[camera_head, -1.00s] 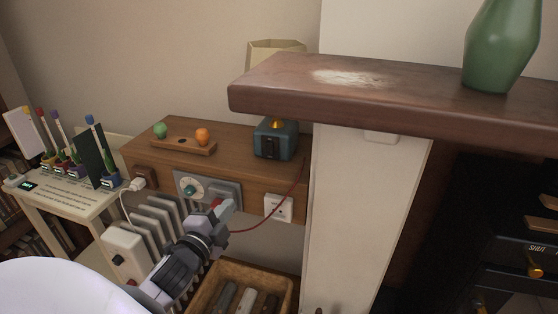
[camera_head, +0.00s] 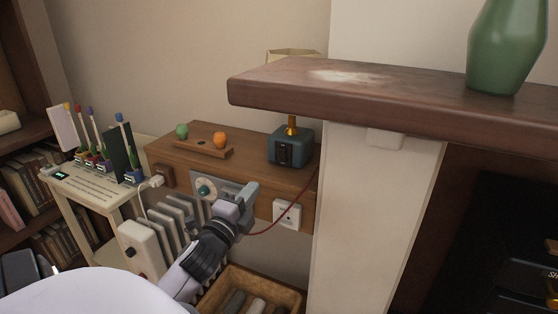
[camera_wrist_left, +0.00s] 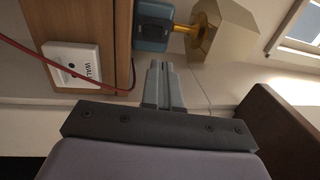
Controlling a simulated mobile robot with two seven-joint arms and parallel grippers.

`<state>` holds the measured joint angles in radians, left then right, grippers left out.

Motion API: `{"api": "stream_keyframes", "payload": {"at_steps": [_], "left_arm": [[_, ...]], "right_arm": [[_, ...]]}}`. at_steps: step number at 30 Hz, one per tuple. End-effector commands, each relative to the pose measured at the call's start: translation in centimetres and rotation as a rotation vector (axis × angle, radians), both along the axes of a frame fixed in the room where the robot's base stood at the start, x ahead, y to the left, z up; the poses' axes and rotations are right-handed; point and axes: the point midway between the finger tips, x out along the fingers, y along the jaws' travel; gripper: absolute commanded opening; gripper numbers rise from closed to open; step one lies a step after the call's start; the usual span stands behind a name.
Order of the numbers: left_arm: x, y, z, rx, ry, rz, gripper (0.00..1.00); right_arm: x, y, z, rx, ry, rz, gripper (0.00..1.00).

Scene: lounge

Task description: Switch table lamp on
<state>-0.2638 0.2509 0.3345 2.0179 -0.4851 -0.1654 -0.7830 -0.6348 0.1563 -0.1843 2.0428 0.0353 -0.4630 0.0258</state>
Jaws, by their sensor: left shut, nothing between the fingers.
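The table lamp has a blue-grey box base (camera_head: 294,147) with a dark switch plate on its front and a gold stem. It stands on the right end of a wooden shelf. Its cream shade (camera_head: 291,55) is mostly hidden behind the mantel in the head view. In the left wrist view, the lamp base (camera_wrist_left: 152,28) and faceted shade (camera_wrist_left: 226,32) show near the top, beyond my fingertips. My left gripper (camera_head: 247,194) is shut and empty, in front of the shelf, below and left of the lamp base, apart from it. My right gripper is out of view.
A white wall socket (camera_head: 287,214) with a red cable is on the shelf front, right of my gripper. A thick mantel (camera_head: 370,98) juts out at upper right, holding a green vase (camera_head: 506,45). A radiator and an open wooden box (camera_head: 270,285) are below.

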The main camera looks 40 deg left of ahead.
Motion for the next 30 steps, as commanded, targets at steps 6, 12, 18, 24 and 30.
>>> {"api": "stream_keyframes", "payload": {"at_steps": [6, 12, 18, 24, 30], "left_arm": [[0.1, 0.0, 0.0, -0.001, 0.0, 0.0, 0.0], [1.7, 0.5, 0.3, 0.0, -0.003, -0.001, 0.0], [4.7, 1.5, 0.8, 0.0, -0.002, 0.0, 0.0], [7.7, 2.4, 1.2, 0.0, -0.002, 0.0, 0.0], [10.5, 3.3, 1.6, -0.002, -0.002, 0.0, 0.0]], "right_arm": [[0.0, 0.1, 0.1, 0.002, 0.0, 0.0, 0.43], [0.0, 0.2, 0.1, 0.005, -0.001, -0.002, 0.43], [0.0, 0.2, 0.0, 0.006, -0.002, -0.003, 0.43], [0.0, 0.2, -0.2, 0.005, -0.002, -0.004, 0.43], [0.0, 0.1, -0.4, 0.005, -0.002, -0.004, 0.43]]}}
